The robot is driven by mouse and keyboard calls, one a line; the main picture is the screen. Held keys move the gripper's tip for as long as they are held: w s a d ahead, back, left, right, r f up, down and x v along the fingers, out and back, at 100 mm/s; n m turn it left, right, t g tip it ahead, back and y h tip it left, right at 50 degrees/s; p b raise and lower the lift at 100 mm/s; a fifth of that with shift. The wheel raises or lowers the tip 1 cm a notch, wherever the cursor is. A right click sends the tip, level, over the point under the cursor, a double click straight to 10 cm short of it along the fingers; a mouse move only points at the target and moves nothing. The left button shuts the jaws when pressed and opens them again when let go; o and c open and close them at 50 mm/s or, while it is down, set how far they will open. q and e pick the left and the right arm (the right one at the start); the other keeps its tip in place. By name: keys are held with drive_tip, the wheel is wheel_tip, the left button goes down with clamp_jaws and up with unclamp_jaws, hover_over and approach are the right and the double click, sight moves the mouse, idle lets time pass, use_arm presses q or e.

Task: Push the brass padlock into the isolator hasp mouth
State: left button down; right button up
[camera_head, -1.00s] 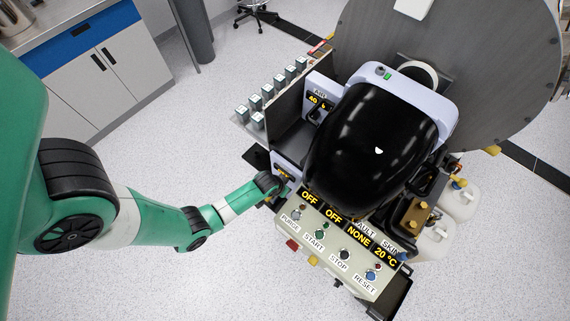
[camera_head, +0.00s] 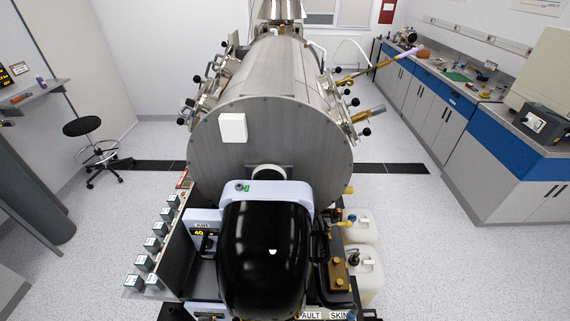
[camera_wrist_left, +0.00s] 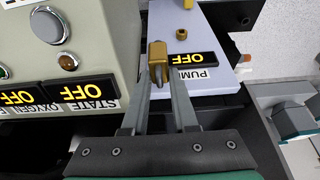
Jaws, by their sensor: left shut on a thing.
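In the left wrist view the brass padlock (camera_wrist_left: 157,55) is a small yellow-brown block. My left gripper (camera_wrist_left: 160,76) is shut on it, with one finger on each side. The padlock is over a pale panel with a black display (camera_wrist_left: 192,59) that reads OFF. I cannot make out the isolator hasp mouth for sure. A small brass fitting (camera_wrist_left: 181,33) stands on the pale panel, apart from the padlock. Neither gripper shows in the head view. My right gripper is in no view.
A grey-green console (camera_wrist_left: 80,45) with lit OFF displays stands left of the fingers. In the head view a large steel chamber (camera_head: 265,110) is behind a glossy black housing (camera_head: 262,250). White jugs (camera_head: 368,270) stand at its right. Open floor lies on both sides.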

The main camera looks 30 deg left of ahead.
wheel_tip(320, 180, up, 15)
drive_tip(key=p, duration=1.2)
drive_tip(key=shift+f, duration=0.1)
